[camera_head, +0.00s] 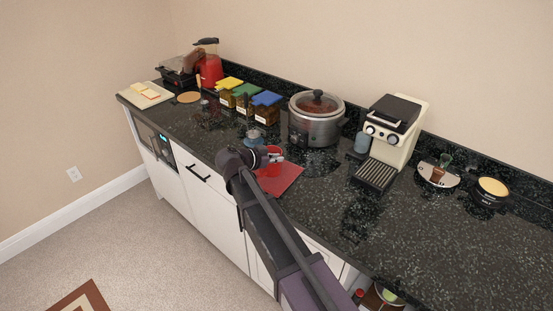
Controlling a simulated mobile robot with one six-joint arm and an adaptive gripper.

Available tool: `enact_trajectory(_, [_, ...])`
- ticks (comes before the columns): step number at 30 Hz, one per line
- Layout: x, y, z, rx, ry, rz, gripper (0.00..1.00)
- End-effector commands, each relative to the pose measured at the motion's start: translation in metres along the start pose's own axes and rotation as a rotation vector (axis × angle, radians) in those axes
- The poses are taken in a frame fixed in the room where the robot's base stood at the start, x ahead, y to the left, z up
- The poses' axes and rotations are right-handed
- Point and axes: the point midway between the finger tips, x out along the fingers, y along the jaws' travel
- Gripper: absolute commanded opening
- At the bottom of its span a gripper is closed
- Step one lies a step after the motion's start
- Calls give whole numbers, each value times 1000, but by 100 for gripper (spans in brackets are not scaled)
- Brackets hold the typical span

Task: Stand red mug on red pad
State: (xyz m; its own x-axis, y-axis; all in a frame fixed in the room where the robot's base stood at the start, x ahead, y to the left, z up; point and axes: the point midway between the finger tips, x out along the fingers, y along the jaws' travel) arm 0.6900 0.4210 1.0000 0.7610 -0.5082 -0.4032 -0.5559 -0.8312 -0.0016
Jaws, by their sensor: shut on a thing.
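The red mug (274,151) is small in the head view, just beyond the end of my arm and partly hidden by it. The red pad (283,178) lies flat on the dark speckled counter near its front edge. My gripper (270,158) is at the mug, over the far left part of the pad, and is shut on the mug. The mug looks upright. I cannot tell whether its base touches the pad or hangs above it.
A blue item (254,137) stands close behind the mug. A slow cooker (316,120) and a cream coffee machine (394,130) stand farther back. Several lidded containers (266,107) and a red blender (209,70) are at the left. Counter right of the pad is clear.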

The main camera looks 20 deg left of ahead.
Motion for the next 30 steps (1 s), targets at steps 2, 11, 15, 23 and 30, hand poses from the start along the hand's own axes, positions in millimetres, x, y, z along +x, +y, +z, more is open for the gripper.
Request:
enact_trajectory(2, [1, 0, 2, 0, 1, 0, 0])
enact_trajectory(11, [1, 0, 2, 0, 0, 0, 47])
enact_trajectory(15, [1, 0, 2, 0, 0, 0, 47])
enact_trajectory(23, [0, 0, -1, 0, 0, 0, 47])
enact_trajectory(30, [-24, 0, -2, -1, 0, -2, 47])
